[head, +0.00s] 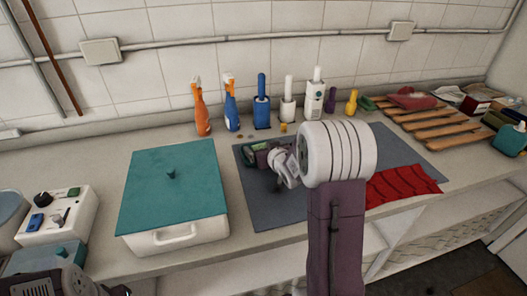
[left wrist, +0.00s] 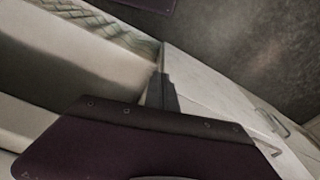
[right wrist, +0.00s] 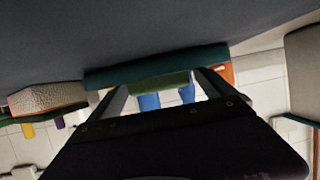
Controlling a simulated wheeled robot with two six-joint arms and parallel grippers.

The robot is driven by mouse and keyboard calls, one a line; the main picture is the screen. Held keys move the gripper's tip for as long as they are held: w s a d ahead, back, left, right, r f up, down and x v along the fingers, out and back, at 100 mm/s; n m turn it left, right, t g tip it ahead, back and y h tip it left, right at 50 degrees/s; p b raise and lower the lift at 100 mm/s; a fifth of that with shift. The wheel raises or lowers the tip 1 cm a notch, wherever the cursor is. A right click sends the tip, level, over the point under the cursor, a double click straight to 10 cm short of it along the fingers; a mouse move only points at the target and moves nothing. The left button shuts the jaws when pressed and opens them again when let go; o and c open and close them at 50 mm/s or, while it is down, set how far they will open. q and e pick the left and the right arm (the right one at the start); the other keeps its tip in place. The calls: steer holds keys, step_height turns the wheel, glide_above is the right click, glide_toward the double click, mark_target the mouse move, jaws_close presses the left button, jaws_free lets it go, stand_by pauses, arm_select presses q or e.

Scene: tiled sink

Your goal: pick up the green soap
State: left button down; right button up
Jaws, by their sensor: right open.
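In the head view a dark green item (head: 252,153) lies on the grey mat, partly hidden by my right gripper (head: 268,157). In the right wrist view my right gripper (right wrist: 161,82) is open, its fingers on either side of the soap; I cannot tell whether they touch it. My left gripper (left wrist: 160,75) is empty with its fingers together, away from the counter items.
A white box with a teal lid (head: 172,190) stands left of the grey mat (head: 270,210). Spray bottles (head: 201,112) and brushes line the wall. A red cloth (head: 402,186) and a wooden rack (head: 440,122) are on the right. The mat's front left is clear.

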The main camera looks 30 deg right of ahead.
steer(key=shift+s+r, duration=0.1)
steer(key=shift+c, duration=0.3)
steer(key=c, duration=1.5)
steer(key=shift+c, duration=0.2)
steer(key=r+p, duration=0.2)
steer(key=r, duration=0.3)
steer(key=shift+d, duration=0.2)
steer(key=s+d+r+p, duration=0.3)
steer(key=d+r+p, duration=0.2)
steer(key=d, duration=0.5)
steer(key=shift+s+d+r+p, duration=0.2)
steer(key=shift+d+r+p, duration=0.15)
steer(key=shift+r, duration=0.15)
